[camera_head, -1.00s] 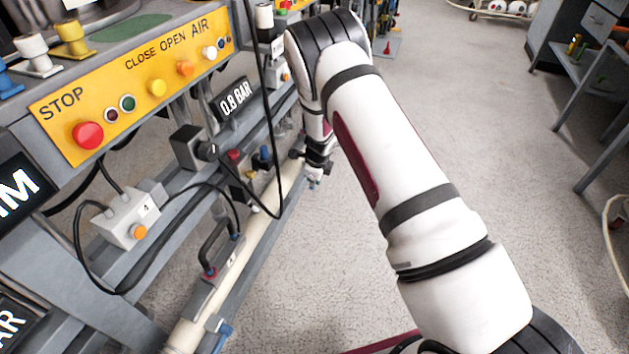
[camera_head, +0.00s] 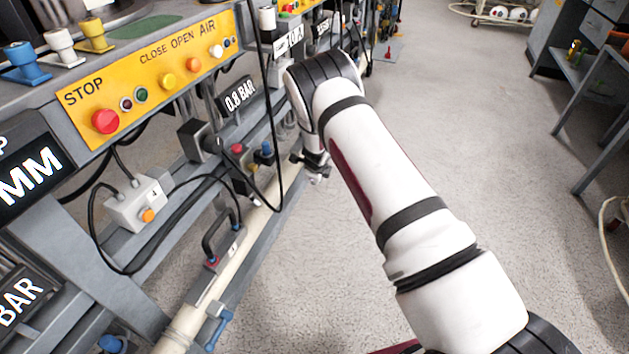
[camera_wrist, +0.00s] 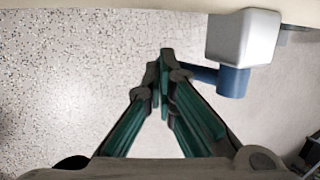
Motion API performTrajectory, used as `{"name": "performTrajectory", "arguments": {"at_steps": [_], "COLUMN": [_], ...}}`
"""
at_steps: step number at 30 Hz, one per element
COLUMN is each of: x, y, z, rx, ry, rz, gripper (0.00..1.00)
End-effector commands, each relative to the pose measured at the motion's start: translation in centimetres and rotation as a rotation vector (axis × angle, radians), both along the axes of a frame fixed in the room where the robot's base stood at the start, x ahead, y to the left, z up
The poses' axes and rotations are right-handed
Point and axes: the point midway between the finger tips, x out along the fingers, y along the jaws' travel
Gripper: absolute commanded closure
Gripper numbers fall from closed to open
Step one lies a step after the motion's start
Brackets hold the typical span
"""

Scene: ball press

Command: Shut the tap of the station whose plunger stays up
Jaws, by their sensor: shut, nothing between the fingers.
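In the wrist view, a blue tap (camera_wrist: 233,82) sticks out below a pale grey block, and its blue lever (camera_wrist: 203,73) points left. My gripper (camera_wrist: 165,55) is shut and empty, its green-lined fingertips close to the lever's left end. I cannot tell whether they touch it. In the head view my gripper (camera_head: 317,175) hangs beside the machine's lower pipe, partly hidden by my wrist. Another blue tap (camera_head: 218,327) sits low on the nearer part of that pipe. I cannot tell which station's plunger is up.
The machine's yellow panel (camera_head: 150,80) with buttons runs along the left. A black cable (camera_head: 272,110) hangs near my arm. The pale pipe (camera_head: 258,222) runs along the machine's foot. The grey floor (camera_head: 460,150) to the right is clear.

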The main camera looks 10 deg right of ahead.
Motion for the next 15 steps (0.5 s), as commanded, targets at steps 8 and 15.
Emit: {"name": "performTrajectory", "arguments": {"at_steps": [8, 15], "x": [0.17, 0.17], "y": [-0.11, -0.08], "z": [-0.13, 0.51], "rx": [0.000, 0.001], "ry": [0.000, -0.001], "rz": [0.000, 0.000], "gripper": [1.00, 1.00]}}
